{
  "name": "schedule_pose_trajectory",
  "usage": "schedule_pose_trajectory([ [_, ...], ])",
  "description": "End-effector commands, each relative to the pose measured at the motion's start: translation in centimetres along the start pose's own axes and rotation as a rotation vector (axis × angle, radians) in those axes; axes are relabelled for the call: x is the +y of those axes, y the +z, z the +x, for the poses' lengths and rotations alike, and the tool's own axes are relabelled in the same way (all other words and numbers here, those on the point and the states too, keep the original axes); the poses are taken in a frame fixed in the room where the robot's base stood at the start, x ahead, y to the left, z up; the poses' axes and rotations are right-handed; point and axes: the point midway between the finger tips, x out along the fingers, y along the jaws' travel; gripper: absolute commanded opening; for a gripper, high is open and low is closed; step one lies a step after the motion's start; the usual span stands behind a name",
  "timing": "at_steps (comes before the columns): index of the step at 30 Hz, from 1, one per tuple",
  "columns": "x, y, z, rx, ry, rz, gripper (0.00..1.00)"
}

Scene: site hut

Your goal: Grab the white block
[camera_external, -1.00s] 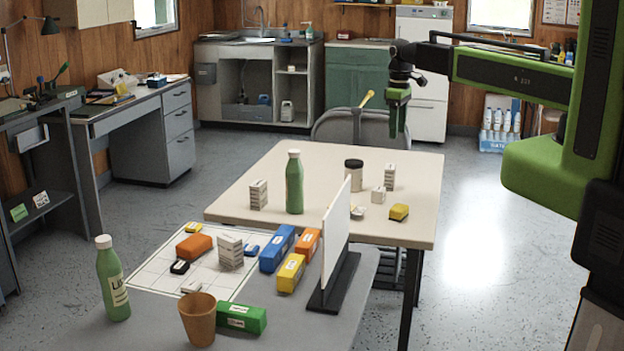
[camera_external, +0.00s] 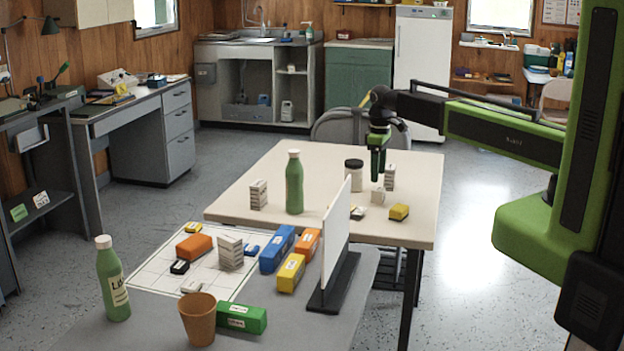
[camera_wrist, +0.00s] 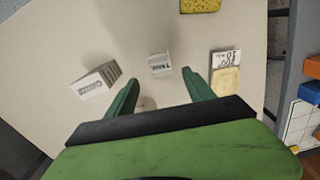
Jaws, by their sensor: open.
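A small white block (camera_external: 378,196) stands on the far table, below my gripper (camera_external: 377,172). In the wrist view the small white block (camera_wrist: 160,65) shows just beyond and between the open fingertips of my gripper (camera_wrist: 160,78), with nothing held. A taller white block (camera_external: 390,176) stands close behind it to the right; a white block (camera_wrist: 95,82) also shows left of the fingers in the wrist view. Another white block (camera_external: 258,194) stands at the table's left, and a large white one (camera_external: 230,252) stands on the near table. Which one the task means is not marked.
On the far table (camera_external: 240,212) are a dark-lidded jar (camera_external: 353,176), a green bottle (camera_external: 294,184) and a yellow block (camera_external: 399,212). A white upright panel (camera_external: 337,230) stands on the near table. The far table's front right is clear.

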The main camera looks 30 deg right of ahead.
Motion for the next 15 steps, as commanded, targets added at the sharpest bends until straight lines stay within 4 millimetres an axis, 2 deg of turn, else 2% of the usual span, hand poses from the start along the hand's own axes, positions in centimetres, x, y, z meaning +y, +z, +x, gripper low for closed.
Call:
schedule_pose_trajectory([
  [1,0.0,0.0,1.9,0.000,0.000,0.000,0.62],
  [9,0.0,0.1,2.4,0.000,0.000,0.000,0.62],
  [15,-0.2,0.6,5.6,0.000,0.000,0.001,0.62],
])
